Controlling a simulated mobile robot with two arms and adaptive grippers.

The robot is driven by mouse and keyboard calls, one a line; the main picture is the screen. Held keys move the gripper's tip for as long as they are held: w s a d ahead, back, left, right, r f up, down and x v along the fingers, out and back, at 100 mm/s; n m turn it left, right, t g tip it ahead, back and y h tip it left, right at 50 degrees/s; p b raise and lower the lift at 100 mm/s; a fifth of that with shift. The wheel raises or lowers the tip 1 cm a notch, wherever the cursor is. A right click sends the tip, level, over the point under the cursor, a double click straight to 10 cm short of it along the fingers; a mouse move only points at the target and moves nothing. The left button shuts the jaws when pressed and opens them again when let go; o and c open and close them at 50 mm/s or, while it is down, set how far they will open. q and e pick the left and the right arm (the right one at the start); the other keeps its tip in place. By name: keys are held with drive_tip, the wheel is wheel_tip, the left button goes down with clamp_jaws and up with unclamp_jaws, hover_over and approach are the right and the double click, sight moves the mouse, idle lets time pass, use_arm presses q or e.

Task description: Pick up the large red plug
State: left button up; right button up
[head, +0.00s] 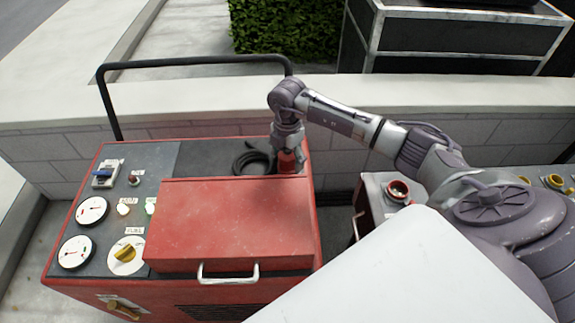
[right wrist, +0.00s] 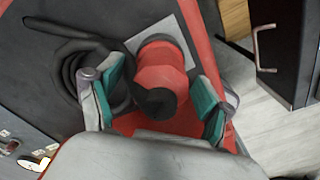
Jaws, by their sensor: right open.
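The large red plug (head: 287,161) stands on the dark top of the red cart (head: 228,220), behind its raised red lid. In the right wrist view the red plug (right wrist: 160,72) has a black end and a black cable coiled beside it. My right gripper (head: 288,150) reaches down over the plug. In the right wrist view its teal-padded fingers (right wrist: 160,98) are spread open, one on each side of the plug, with gaps visible. My left gripper is not in view.
The coiled black cable (head: 250,160) lies left of the plug. A black handle bar (head: 190,61) rises behind the cart. Gauges and switches fill the panel (head: 110,215) at left. A second unit with a red socket (head: 398,190) stands at right.

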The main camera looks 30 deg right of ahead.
drive_tip(key=c, duration=1.4)
drive_tip(key=shift+c, duration=0.3)
drive_tip(key=shift+r, duration=0.15)
